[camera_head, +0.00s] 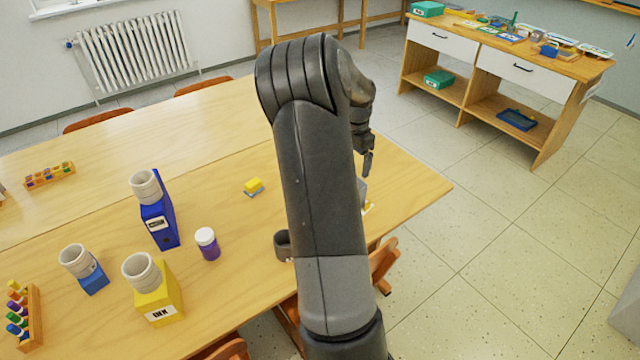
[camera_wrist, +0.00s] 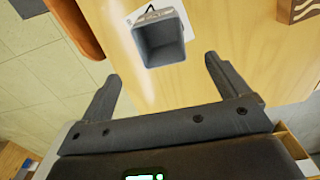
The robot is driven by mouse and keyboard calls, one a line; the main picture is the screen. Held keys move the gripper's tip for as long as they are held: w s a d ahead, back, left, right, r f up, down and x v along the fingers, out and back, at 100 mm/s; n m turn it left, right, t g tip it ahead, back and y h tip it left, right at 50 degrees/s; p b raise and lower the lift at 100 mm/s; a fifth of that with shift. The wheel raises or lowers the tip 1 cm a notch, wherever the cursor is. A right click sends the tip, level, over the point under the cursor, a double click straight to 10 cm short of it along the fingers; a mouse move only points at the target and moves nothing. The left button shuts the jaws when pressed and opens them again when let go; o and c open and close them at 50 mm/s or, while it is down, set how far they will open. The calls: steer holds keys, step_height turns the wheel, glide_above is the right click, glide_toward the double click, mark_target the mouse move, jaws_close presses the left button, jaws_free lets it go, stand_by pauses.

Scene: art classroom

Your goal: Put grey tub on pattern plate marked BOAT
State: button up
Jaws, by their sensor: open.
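The grey tub (camera_wrist: 161,42) is a square open container in the wrist view, beyond my fingertips and between their lines. A white plate (camera_wrist: 183,17) with a black line drawing shows behind and beside it; I cannot read a word on it, nor tell whether the tub rests on it. My gripper (camera_wrist: 162,69) is open and empty, apart from the tub. In the head view my gripper (camera_head: 368,165) hangs over the right end of the table, and my arm hides most of what lies below it. A grey piece (camera_head: 362,191) there is probably the tub.
On the table (camera_head: 100,205) stand a blue holder (camera_head: 160,223), a yellow holder marked INK (camera_head: 158,300), a smaller blue holder (camera_head: 94,282), a purple jar (camera_head: 208,246) and a yellow-topped sponge (camera_head: 254,187). A dark round cup (camera_head: 282,244) is partly behind my arm. Chairs line the edges.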

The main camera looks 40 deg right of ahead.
steer(key=s+a+r+n+t, duration=0.15)
steer(key=a+r+n, duration=0.25)
steer(key=a+r, duration=0.5)
steer(key=s+a+r+n+t, duration=0.1)
steer(key=s+a+r+n, duration=0.4)
steer(key=a, duration=0.8)
steer(key=s+a+r+n+t, duration=0.3)
steer(key=s+a+n, duration=0.6)
steer(key=s+a, duration=0.5)
steer(key=shift+s+a+r, duration=0.35)
steer(key=shift+a+r, duration=0.25)
steer(key=shift+a, duration=0.4)
